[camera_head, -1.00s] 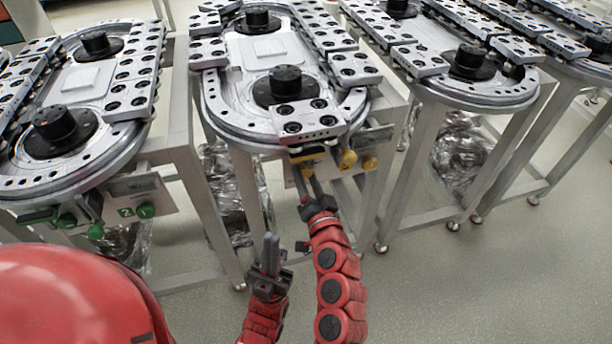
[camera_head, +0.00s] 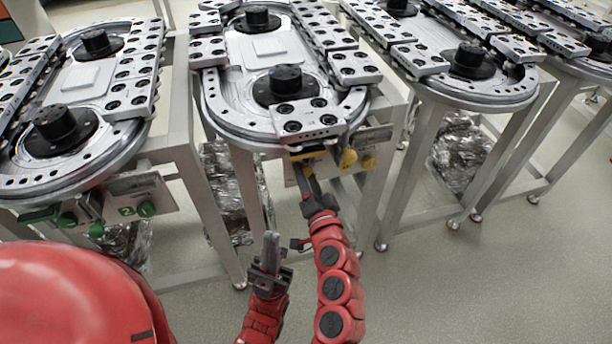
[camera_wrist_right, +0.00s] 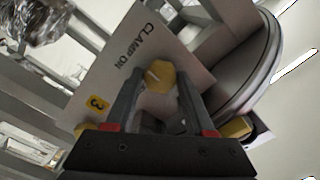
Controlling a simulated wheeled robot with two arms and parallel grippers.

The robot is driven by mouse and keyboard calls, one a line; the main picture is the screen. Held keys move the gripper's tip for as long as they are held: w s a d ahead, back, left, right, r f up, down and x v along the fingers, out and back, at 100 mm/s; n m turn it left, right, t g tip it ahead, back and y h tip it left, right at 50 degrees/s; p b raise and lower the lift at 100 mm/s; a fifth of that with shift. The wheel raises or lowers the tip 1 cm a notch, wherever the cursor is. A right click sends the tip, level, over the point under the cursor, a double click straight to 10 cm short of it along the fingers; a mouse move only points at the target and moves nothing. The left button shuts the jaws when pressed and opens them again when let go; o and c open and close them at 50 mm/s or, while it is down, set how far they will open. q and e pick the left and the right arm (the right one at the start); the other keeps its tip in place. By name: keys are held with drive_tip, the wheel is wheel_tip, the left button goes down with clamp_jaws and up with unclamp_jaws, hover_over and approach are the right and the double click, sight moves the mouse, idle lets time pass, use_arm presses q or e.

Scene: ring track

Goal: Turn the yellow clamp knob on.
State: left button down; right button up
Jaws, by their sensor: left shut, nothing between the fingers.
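In the right wrist view, a yellow knob (camera_wrist_right: 160,75) stands on a light panel (camera_wrist_right: 135,60) marked "CLAMP ON". My right gripper (camera_wrist_right: 158,88) has its fingers apart, one on each side of this knob; a closed grip on it is not visible. In the head view my right gripper (camera_head: 307,178) reaches up to the front of the middle track. Two yellow knobs (camera_head: 348,158) (camera_head: 369,163) show just right of it; I cannot tell which one the wrist view shows. My left gripper (camera_head: 270,248) is shut and empty, lower, away from the panel.
The middle ring track (camera_head: 225,118) overhangs the panel, with a grey carrier (camera_head: 306,120) at its front edge. A table leg (camera_head: 208,190) stands left of my right arm. A neighbouring track with green knobs (camera_head: 146,208) is at left. Open floor (camera_head: 470,290) lies at lower right.

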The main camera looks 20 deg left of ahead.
drive_tip(key=o, duration=0.3)
drive_tip(key=shift+p+v, duration=2)
drive_tip(key=shift+v, duration=6.7)
